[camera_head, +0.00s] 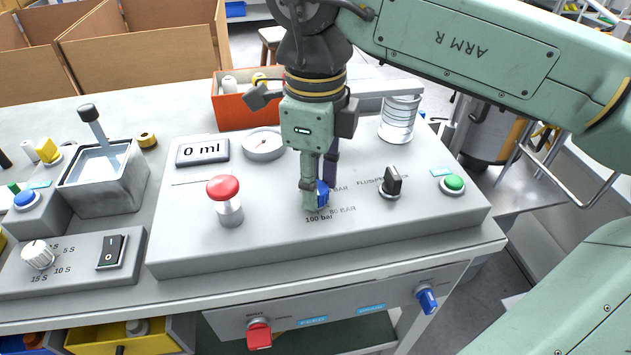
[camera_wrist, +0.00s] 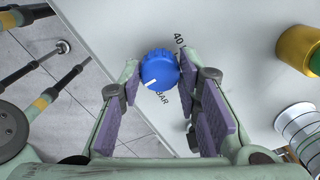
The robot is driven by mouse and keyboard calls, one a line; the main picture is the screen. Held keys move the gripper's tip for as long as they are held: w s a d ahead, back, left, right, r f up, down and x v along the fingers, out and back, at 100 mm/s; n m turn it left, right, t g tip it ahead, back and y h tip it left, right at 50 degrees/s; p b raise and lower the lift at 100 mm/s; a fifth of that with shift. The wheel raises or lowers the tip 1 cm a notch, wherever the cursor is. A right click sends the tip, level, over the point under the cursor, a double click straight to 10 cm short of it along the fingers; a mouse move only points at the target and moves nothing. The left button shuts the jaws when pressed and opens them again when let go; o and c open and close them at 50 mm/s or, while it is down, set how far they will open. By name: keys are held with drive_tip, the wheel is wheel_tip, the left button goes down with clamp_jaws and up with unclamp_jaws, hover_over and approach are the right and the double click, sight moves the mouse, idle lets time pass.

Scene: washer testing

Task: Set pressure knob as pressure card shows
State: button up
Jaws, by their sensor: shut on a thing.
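The pressure knob is blue and ribbed (camera_wrist: 159,69), with a white pointer line on its top. In the wrist view the line points to the lower left, away from the "40" mark at the upper right. My gripper (camera_wrist: 157,78) has its purple-padded fingers on either side of the knob and is shut on it. In the head view my gripper (camera_head: 316,194) reaches down over the knob (camera_head: 323,190) and hides much of it. The marks "100 bar" and "80 BAR" show beside it. I cannot make out a pressure card in either view.
An orange-red bin (camera_head: 232,107) stands behind.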

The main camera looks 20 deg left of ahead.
drive_tip(key=shift+m, duration=0.6)
drive_tip(key=o, duration=1.1)
drive_tip(key=shift+o, duration=0.2)
wheel_tip(320, 180, up, 12)
